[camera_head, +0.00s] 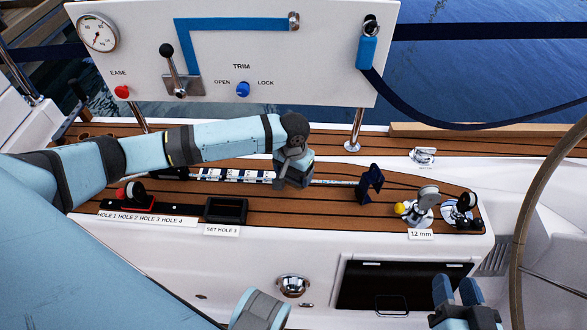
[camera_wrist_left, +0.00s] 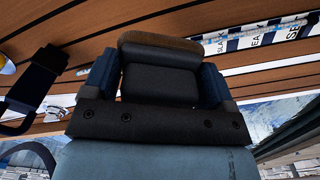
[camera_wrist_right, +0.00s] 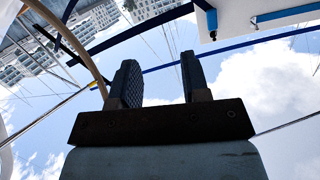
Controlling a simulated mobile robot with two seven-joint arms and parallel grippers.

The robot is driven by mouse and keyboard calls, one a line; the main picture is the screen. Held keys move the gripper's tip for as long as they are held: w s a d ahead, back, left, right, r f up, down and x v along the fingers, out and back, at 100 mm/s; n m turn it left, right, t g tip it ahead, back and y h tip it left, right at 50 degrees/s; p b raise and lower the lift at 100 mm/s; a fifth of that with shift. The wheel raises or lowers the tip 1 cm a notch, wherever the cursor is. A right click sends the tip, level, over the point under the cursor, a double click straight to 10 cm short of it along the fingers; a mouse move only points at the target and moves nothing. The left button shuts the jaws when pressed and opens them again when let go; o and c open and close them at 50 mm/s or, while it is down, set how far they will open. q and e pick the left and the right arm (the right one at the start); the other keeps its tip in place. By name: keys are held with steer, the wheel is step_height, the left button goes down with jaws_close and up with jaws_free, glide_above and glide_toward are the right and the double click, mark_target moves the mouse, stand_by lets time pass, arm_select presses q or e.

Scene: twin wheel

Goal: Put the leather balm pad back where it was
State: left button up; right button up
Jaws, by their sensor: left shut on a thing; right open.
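The leather balm pad (camera_wrist_left: 160,75), a dark block with a brown face, is between the fingers of my left gripper (camera_wrist_left: 158,88) in the left wrist view. In the head view my left gripper (camera_head: 294,182) is shut over the wooden deck beside the marked strip, and it mostly hides the pad. I cannot tell whether the pad touches the deck. My right gripper (camera_head: 457,290) is open and empty at the lower right, and its spread fingers show in the right wrist view (camera_wrist_right: 160,85).
A black open tray (camera_head: 226,211) lies behind the "SET HOLE 3" label. A dark blue stand (camera_head: 369,184) is right of my left gripper. A strap with holes (camera_head: 150,211) lies left. Metal fittings (camera_head: 422,206) stand at right. A white panel (camera_head: 235,50) rises behind.

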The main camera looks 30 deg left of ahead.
mark_target(293, 197)
arm_select(q)
steer(key=shift+f, duration=0.45)
step_height(293, 197, down, 3)
steer(key=shift+r, duration=0.2)
steer(key=shift+f+b, duration=0.35)
steer(key=shift+f, duration=0.75)
steer(key=shift+f+p, duration=0.3)
steer(key=shift+f, duration=0.85)
arm_select(e)
steer(key=shift+s+d+f+g+h, duration=0.1)
steer(key=shift+d+f+g+h, duration=0.25)
steer(key=shift+f, duration=0.3)
steer(key=shift+s+f, duration=0.1)
steer(key=shift+s, duration=0.05)
arm_select(q)
steer(key=shift+f, duration=0.3)
arm_select(e)
steer(key=shift+r, duration=0.2)
